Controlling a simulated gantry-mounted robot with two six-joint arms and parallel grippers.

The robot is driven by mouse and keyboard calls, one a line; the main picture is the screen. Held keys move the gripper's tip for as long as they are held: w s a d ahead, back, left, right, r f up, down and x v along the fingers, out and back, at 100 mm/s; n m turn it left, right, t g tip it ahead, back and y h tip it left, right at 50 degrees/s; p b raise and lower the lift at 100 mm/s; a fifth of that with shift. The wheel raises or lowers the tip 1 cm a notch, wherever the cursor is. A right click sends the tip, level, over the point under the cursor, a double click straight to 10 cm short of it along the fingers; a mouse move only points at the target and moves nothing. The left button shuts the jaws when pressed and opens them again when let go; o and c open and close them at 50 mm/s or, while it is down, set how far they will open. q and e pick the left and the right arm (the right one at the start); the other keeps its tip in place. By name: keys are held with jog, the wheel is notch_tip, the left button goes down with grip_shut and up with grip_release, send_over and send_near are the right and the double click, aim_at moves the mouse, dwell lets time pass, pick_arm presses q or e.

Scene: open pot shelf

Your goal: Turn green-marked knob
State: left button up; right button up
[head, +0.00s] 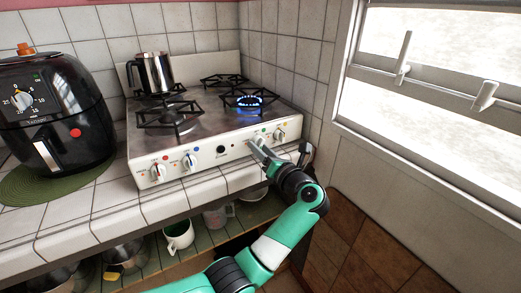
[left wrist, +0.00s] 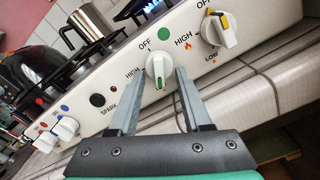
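The green-marked knob (left wrist: 159,69) is white, with a green stripe on its handle, on the stove's front panel. A green dot (left wrist: 164,34) is printed above it, among OFF and HIGH labels. Its handle stands roughly upright in the left wrist view. My left gripper (left wrist: 161,78) is open, with one finger on each side of the knob and small gaps showing. In the head view my left gripper (head: 257,145) is at the panel's right part and largely hides this knob. My right gripper is in neither view.
A yellow-marked knob (left wrist: 217,30) is close on the right. Red- and blue-marked knobs (head: 190,162) and a black spark button (head: 221,150) are to the left. A burner (head: 248,101) burns blue. A metal pot (head: 154,73) stands at the back; a black air fryer (head: 55,112) is left.

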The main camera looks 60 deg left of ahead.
pick_arm(q)
jog(key=shift+o, duration=1.4)
jog(key=shift+d, duration=0.1)
jog(key=shift+d+p, duration=0.3)
jog(key=shift+d, duration=0.1)
jog(key=d+p, duration=0.3)
jog(key=d, duration=0.7)
jog(key=shift+w+d, duration=0.35)
jog(key=shift+w, duration=0.05)
